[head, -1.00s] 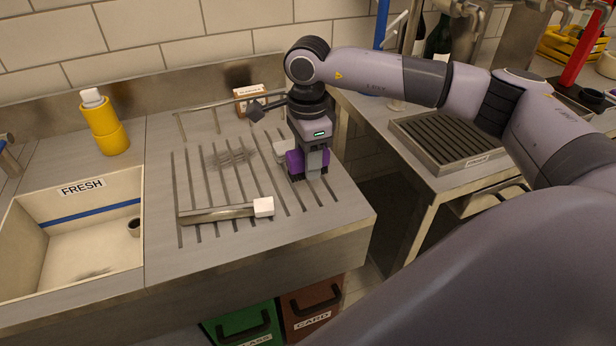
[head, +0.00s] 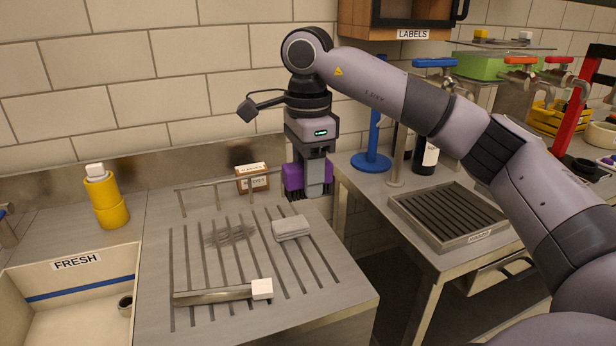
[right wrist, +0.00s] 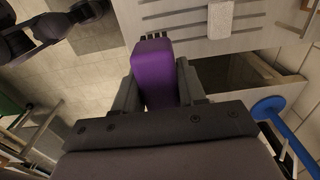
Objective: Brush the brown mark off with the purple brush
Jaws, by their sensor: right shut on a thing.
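My right gripper (head: 312,182) is shut on the purple brush (head: 293,176), whose dark bristles point down. It holds the brush in the air above the back right edge of the ribbed drainboard (head: 200,325). The right wrist view also shows the purple brush (right wrist: 154,75) between the fingers, with bristles at its far end. A brownish-grey smeared mark (head: 230,233) lies across the drainboard's grooves, left of the brush and apart from it. My left gripper is not in view.
A pale block (head: 291,228) and a white-ended metal tool (head: 215,294) lie on the drainboard. A low rail (head: 215,184) and small labelled box (head: 252,177) stand behind. A yellow bottle (head: 107,200) stands left, above the FRESH sink (head: 75,262). A gap separates the right-hand counter.

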